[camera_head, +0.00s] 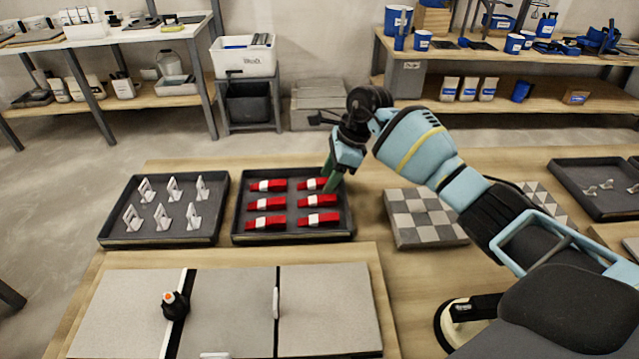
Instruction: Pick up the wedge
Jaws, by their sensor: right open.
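Several red wedges with white parts lie in two columns in a dark tray (294,237) in the middle of the table. The upper right wedge (311,184) is closest to my right gripper and is partly hidden by it. A middle right wedge (318,200) and a lower left wedge (264,222) show fully. My right gripper (331,178) comes in from the right with green fingers pointing down at the tray's upper right corner. It is open, and I see no wedge held in it. Whether the fingers touch the upper right wedge cannot be told. My left gripper is not in view.
A dark tray (150,239) with several white clips stands left of the wedge tray. Large grey tiles (235,310) lie in front, with a black and orange piece (175,304) on them. A checkered tile sheet (425,217) lies to the right.

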